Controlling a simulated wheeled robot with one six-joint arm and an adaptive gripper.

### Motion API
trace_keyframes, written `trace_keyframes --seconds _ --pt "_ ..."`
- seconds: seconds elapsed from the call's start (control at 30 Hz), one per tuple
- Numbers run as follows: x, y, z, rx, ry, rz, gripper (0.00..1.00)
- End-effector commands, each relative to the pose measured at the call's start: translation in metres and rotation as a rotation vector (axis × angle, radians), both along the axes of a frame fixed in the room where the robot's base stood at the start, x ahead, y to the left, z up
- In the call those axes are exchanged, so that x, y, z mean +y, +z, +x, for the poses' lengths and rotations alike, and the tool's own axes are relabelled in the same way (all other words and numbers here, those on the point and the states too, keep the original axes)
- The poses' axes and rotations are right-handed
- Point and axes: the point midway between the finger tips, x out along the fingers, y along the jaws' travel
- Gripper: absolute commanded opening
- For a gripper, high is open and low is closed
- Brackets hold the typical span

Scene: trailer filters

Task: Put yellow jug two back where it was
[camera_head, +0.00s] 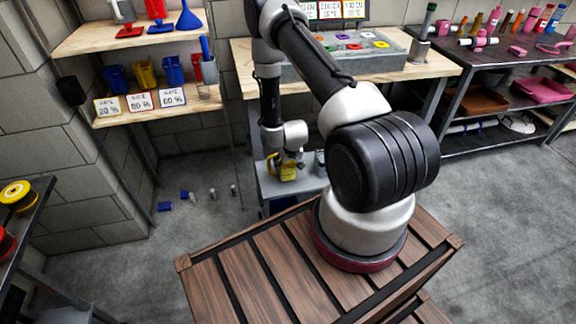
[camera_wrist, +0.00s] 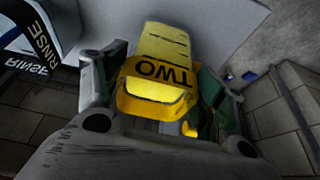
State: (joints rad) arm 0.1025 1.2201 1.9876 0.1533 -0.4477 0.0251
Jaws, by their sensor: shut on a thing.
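Yellow jug two (camera_wrist: 160,72), marked TWO in black, is between the fingers of my gripper (camera_wrist: 162,82) in the wrist view. My gripper is shut on it. In the head view the jug (camera_head: 288,172) shows just below my gripper (camera_head: 287,160), over a small grey stand (camera_head: 268,188). I cannot tell whether the jug touches the stand. Another yellow jug (camera_head: 145,74) stands on the lower wall shelf (camera_head: 120,119) at the left, between blue jugs.
A container marked RINSE (camera_wrist: 38,35) stands close by the jug in the wrist view. The workbench (camera_head: 415,70) with a grey tray is behind the stand. Several small blue and grey pieces (camera_head: 165,206) lie on the floor at the left. My arm hides part of the stand.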

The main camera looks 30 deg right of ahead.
Motion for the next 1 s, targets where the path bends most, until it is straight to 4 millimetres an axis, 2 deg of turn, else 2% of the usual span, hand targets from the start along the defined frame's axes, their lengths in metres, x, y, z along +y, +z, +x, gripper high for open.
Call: trace_keyframes --seconds 0.1,0.47,0.5,0.6,1.0 --pt "0.0 -0.0082 0.0005 -0.001 0.0 0.0 0.1" --pt "0.0 -0.0108 0.0004 -0.001 0.0 0.0 0.1" --pt "0.0001 -0.0118 -0.0001 0.0 0.0 0.0 0.71" --pt "0.0001 -0.0114 0.0 0.0 0.0 0.0 0.89" --pt "0.0 -0.0089 0.0004 -0.001 0.0 0.0 0.91"
